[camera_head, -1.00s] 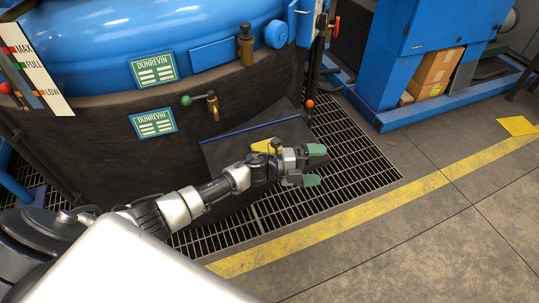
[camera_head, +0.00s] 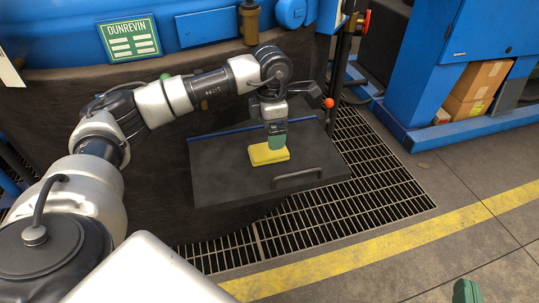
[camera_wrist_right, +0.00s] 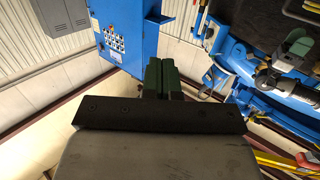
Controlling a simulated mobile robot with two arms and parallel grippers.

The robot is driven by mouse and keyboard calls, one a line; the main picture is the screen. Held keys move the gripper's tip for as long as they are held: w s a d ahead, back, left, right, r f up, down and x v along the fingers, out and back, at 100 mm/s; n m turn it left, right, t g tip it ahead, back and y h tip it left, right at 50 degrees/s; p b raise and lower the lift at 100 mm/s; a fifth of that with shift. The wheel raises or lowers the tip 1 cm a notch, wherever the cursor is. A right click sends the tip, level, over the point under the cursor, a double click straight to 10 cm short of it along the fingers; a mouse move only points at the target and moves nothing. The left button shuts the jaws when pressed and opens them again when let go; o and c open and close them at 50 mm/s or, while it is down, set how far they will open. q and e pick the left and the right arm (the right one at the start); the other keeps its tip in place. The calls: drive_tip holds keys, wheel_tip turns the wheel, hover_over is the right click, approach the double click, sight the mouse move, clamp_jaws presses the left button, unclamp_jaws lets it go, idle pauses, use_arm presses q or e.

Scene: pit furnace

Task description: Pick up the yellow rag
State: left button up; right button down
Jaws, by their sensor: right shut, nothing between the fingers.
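The yellow rag (camera_head: 268,154) lies folded on a dark flat panel (camera_head: 225,180) with a handle at its front edge. My left arm reaches in from the left. Its gripper (camera_head: 278,142) points down with green fingertips right at the rag's upper part, overlapping it in the view. The fingers show edge-on, so I cannot tell their gap or whether they touch the rag. My right gripper (camera_head: 466,291) shows only as a green tip at the bottom right edge. In the right wrist view its green fingers (camera_wrist_right: 162,77) are together and empty, away from the rag.
A dark furnace wall with a blue top stands behind the panel. A post with a red knob (camera_head: 328,102) rises close right of my left gripper. A floor grate (camera_head: 390,190) lies below. A blue cabinet with cardboard boxes (camera_head: 475,85) is at right. The floor in front is open.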

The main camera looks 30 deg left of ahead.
sight(268, 152)
use_arm(q)
drive_tip(key=shift+f+b, duration=0.3)
drive_tip(key=shift+f, duration=0.95)
drive_tip(key=f, duration=0.1)
drive_tip(key=f+b, duration=0.1)
drive_tip(key=f, duration=0.1)
drive_tip(key=shift+s+a+f, duration=0.15)
drive_tip(key=shift+a+f, duration=0.05)
drive_tip(key=shift+f, duration=0.1)
drive_tip(key=shift+f+b, duration=0.3)
drive_tip(key=shift+f, duration=0.1)
use_arm(e)
wheel_tip(268, 152, up, 7)
drive_tip(key=s+a+t+y, duration=0.1)
drive_tip(key=t+y, duration=0.1)
drive_tip(key=t, duration=0.4)
drive_tip(key=shift+f, duration=0.1)
use_arm(q)
drive_tip(key=c, duration=1)
drive_tip(key=shift+r, duration=0.15)
